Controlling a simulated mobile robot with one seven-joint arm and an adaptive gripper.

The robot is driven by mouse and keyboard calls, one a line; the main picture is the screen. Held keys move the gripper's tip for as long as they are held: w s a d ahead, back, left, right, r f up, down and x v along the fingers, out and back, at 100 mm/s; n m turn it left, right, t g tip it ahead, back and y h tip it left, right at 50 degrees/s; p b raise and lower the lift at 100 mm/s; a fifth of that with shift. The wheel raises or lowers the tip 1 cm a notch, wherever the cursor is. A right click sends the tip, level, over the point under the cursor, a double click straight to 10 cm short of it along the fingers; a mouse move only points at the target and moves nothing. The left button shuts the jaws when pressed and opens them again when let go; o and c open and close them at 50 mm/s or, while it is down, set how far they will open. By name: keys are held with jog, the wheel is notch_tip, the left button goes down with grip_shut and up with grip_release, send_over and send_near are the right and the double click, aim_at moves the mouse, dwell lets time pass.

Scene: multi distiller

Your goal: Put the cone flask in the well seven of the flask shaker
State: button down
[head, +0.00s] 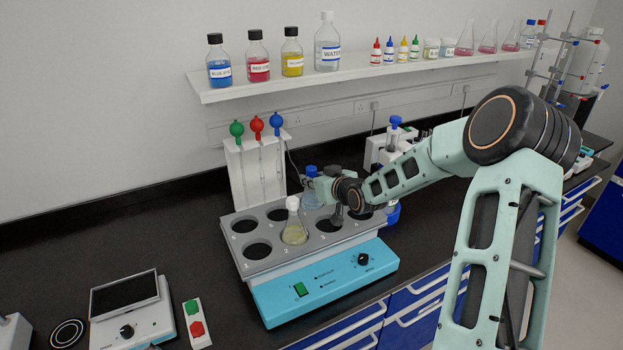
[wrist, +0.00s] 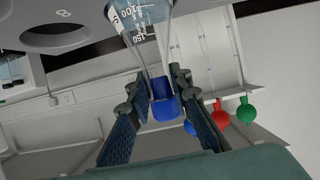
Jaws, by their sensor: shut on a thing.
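The cone flask (wrist: 148,22) is clear glass with white graduations and a blue cap (wrist: 165,104). In the head view the flask (head: 313,201) is upright at the third well of the back row of the flask shaker (head: 300,268). My gripper (wrist: 157,80) is shut on its neck, below the cap; in the head view my gripper (head: 324,188) comes in from the right. The well marked 8 (wrist: 55,33) is empty beside the flask. The flask's base is hidden, so I cannot tell how deep it sits.
A second flask (head: 293,228) with yellowish liquid stands in a front-row well, close to mine. A white rack (head: 257,170) with green, red and blue bulbs stands behind the shaker. A stirrer (head: 128,312) is at front left. Bottles line the shelf (head: 350,72) above.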

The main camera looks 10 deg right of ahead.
jog(key=shift+f, duration=0.15)
jog(key=c, duration=1.8)
grip_release()
jog(key=shift+o, duration=0.2)
jog(key=shift+r, duration=0.2)
jog(key=shift+s+r, duration=0.1)
jog(key=shift+r, duration=0.05)
jog(key=v, duration=1.2)
jog(key=shift+a, duration=0.1)
